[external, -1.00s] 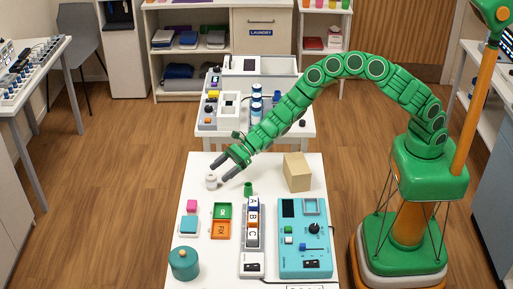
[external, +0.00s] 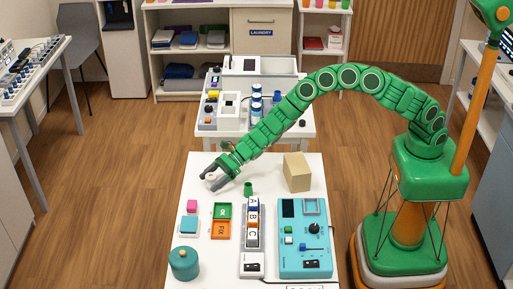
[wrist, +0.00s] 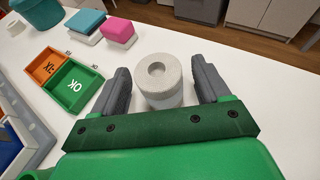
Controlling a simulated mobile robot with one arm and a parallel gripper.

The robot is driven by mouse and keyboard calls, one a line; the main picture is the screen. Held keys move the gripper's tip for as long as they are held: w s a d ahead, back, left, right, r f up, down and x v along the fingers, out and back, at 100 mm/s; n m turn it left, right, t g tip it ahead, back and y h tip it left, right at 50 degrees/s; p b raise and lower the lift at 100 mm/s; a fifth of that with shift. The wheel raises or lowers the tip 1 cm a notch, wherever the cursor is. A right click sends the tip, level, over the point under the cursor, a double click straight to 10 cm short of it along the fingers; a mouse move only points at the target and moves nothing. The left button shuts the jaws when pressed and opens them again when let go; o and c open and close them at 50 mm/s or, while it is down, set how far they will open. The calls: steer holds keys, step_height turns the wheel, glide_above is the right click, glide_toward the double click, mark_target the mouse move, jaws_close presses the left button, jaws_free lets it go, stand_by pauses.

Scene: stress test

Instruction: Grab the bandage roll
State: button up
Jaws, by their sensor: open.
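The bandage roll (wrist: 160,82) is a small off-white cylinder with a round hollow in its top. It stands upright on the white table (external: 196,268). In the wrist view it sits between the two grey fingers of my gripper (wrist: 160,88). The jaws are open around the roll.
A green cup (external: 248,189) and a tan block (external: 297,172) stand right of my gripper. The OK tray (external: 222,211), FIX tray (external: 221,230), pink block (external: 192,206), teal block (external: 189,224) and teal jar (external: 184,263) are nearer the front.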

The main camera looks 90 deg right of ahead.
steer(key=shift+x, duration=1.2)
steer(key=c, duration=1)
